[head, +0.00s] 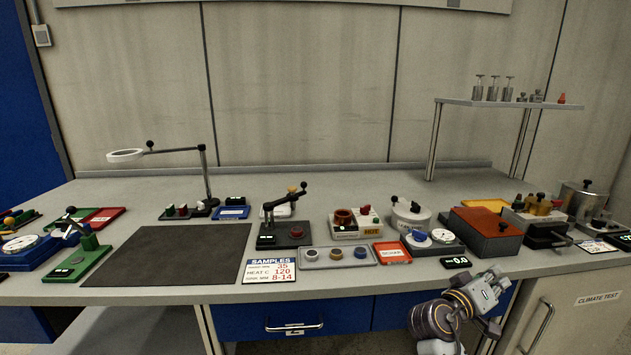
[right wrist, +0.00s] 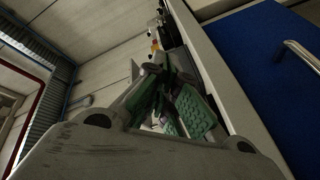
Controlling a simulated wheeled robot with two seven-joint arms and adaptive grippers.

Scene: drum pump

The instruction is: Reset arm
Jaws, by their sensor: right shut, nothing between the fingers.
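My right gripper (head: 490,290) is in front of the bench's front edge, at the lower right of the head view. It is apart from everything on the bench. In the right wrist view its green-padded fingers (right wrist: 165,105) are shut, with nothing held between them. My left gripper is not in view. A black stand with a raised lever arm (head: 283,205) stands on the bench near the middle.
The grey bench (head: 330,277) carries a dark mat (head: 170,254), a samples card (head: 269,270), a tray of rings (head: 338,258) and a red-brown box (head: 486,232). A blue drawer with a handle (head: 294,327) is below. A raised shelf (head: 510,104) stands at the back right.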

